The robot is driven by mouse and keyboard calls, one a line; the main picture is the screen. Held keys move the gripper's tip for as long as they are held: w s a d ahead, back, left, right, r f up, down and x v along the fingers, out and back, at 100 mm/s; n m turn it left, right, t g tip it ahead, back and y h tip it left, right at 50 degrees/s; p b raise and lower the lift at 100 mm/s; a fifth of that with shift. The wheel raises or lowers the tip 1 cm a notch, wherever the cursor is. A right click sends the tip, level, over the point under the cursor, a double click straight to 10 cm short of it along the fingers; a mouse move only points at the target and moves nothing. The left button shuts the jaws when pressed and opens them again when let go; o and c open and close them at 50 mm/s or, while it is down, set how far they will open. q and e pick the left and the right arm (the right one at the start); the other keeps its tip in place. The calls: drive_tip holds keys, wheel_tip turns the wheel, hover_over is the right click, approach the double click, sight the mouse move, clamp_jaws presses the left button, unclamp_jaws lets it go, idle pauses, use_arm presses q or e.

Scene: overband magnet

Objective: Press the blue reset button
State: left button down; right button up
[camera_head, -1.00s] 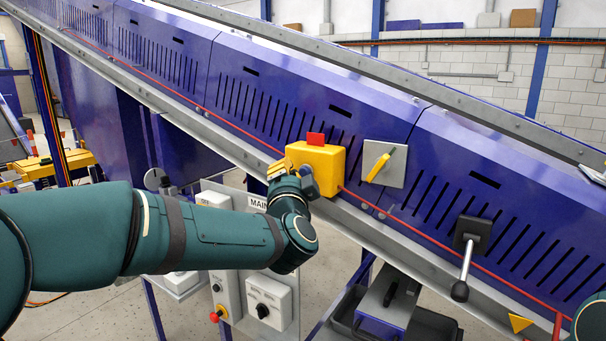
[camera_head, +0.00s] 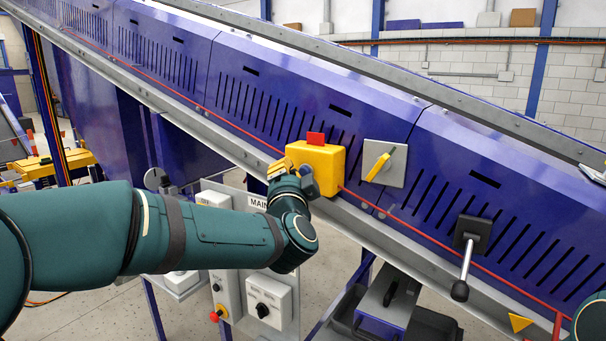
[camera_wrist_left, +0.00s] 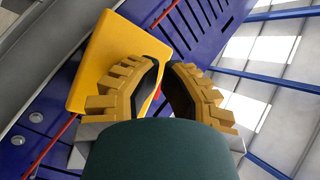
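I cannot make out the blue reset button in either view; my left gripper and forearm cover part of the scene. My left gripper (camera_head: 279,168) is at the left side of a yellow box (camera_head: 325,168) with a red tab on top, mounted on the blue conveyor side. In the left wrist view, the yellow ribbed fingers (camera_wrist_left: 167,68) come together near their tips, with nothing visibly held. The yellow box (camera_wrist_left: 101,62) lies behind the left finger there. Whether the fingers touch the box I cannot tell. My right gripper is out of view.
The sloping conveyor (camera_head: 240,90) has a red cord along its side. A grey plate with a yellow handle (camera_head: 378,166) and a black-knobbed lever (camera_head: 465,260) are to the right. A control panel with a red knob (camera_head: 214,317) stands below my left arm.

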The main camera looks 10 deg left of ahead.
use_arm(q)
drive_tip(key=shift+w, duration=0.1)
drive_tip(key=shift+w+d+p, duration=0.15)
drive_tip(key=shift+w+p, duration=0.15)
drive_tip(key=shift+p, duration=0.05)
drive_tip(key=shift+w+d, duration=0.15)
drive_tip(key=shift+w, duration=0.3)
idle(0.9)
drive_tip(key=shift+s, duration=0.15)
idle(0.3)
drive_tip(key=shift+s+a, duration=0.3)
drive_tip(key=shift+s, duration=0.4)
drive_tip(key=s, duration=0.1)
drive_tip(key=s+a, duration=0.1)
drive_tip(key=s, duration=0.2)
drive_tip(key=shift+s+a, duration=0.35)
idle(0.5)
